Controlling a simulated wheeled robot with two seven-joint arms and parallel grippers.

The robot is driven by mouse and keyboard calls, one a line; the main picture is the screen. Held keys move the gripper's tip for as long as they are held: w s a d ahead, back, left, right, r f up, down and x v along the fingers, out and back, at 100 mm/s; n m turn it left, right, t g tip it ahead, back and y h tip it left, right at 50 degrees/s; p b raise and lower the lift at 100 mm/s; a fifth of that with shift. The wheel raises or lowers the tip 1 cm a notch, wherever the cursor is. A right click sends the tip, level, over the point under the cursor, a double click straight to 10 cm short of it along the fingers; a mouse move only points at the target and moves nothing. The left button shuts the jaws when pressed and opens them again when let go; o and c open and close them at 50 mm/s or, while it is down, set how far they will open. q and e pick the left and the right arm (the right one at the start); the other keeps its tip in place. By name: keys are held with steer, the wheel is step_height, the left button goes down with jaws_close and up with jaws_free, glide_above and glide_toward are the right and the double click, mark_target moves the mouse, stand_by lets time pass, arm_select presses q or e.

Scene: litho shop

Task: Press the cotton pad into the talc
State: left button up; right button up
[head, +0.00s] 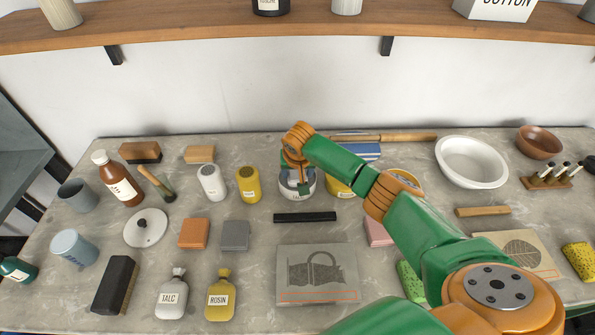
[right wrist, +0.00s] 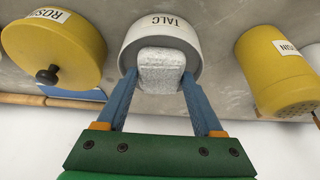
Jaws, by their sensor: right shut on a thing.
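The white talc bowl (head: 297,196) stands near the back middle of the table in the head view, under my right gripper (head: 303,185). In the right wrist view its TALC label (right wrist: 167,22) faces the camera upside down. My right gripper (right wrist: 160,92) is shut on a pale, speckled cotton pad (right wrist: 161,72), with a blue finger on each side. The pad is at the bowl's mouth, overlapping its inside. I cannot tell how deep it sits or whether it touches the talc. My left gripper is not in view.
A yellow rosin pot (right wrist: 58,42) with a dark knob and a yellow shaker (right wrist: 270,72) flank the bowl closely. A black bar (head: 305,217) lies in front of it. A drawn stone (head: 316,280) and a white talc bag (head: 172,298) are nearer the front edge.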

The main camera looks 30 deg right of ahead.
mark_target(298, 175)
step_height(298, 175, up, 5)
steer(key=p, duration=0.5)
steer(key=shift+p, duration=0.4)
step_height(298, 175, up, 2)
steer(key=shift+r+p, duration=0.1)
steer(key=shift+p, duration=0.55)
